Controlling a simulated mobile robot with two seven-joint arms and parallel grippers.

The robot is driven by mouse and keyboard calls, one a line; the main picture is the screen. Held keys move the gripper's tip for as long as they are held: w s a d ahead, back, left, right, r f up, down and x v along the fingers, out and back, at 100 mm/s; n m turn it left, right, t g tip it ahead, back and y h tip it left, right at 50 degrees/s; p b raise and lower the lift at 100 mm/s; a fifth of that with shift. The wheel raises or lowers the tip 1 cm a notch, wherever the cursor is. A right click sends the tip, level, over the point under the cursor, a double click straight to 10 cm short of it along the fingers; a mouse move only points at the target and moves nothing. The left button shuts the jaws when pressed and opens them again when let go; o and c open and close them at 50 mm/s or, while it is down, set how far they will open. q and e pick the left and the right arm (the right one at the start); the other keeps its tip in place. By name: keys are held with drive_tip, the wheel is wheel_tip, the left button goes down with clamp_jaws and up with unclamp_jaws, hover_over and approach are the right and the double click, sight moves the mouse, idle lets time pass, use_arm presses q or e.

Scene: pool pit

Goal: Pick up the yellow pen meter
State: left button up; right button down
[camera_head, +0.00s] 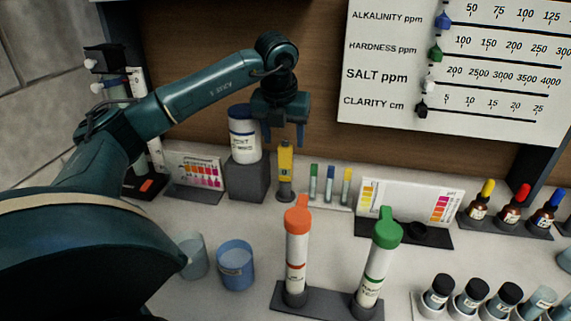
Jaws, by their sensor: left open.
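The yellow pen meter (286,163) stands upright in a small dark holder (286,191) near the back of the counter. My left gripper (283,140) hangs pointing down just above the pen meter, its fingers open at about the height of the meter's top. From this view I cannot tell whether the fingers are around the meter or behind it. My right gripper does not show.
A white tub (243,137) on a grey block stands left of the meter. Thin vials (330,185) stand to its right. Two capped tubes, orange (297,255) and green (377,262), stand in front.

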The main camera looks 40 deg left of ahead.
sight(285, 145)
use_arm(q)
drive_tip(key=shift+w+p+x, duration=0.15)
drive_tip(key=shift+p+x, duration=0.2)
drive_tip(key=shift+x, duration=1.4)
drive_tip(key=shift+w+p+x, duration=0.15)
drive_tip(key=shift+p+x, duration=0.15)
drive_tip(key=shift+x, duration=1.4)
drive_tip(key=shift+a+r, duration=0.1)
drive_tip(key=shift+a, duration=0.1)
drive_tip(key=shift+c, duration=0.5)
drive_tip(key=c, duration=1)
wheel_tip(285, 145, up, 10)
drive_tip(key=shift+r+b, duration=0.1)
drive_tip(key=shift+b, duration=0.35)
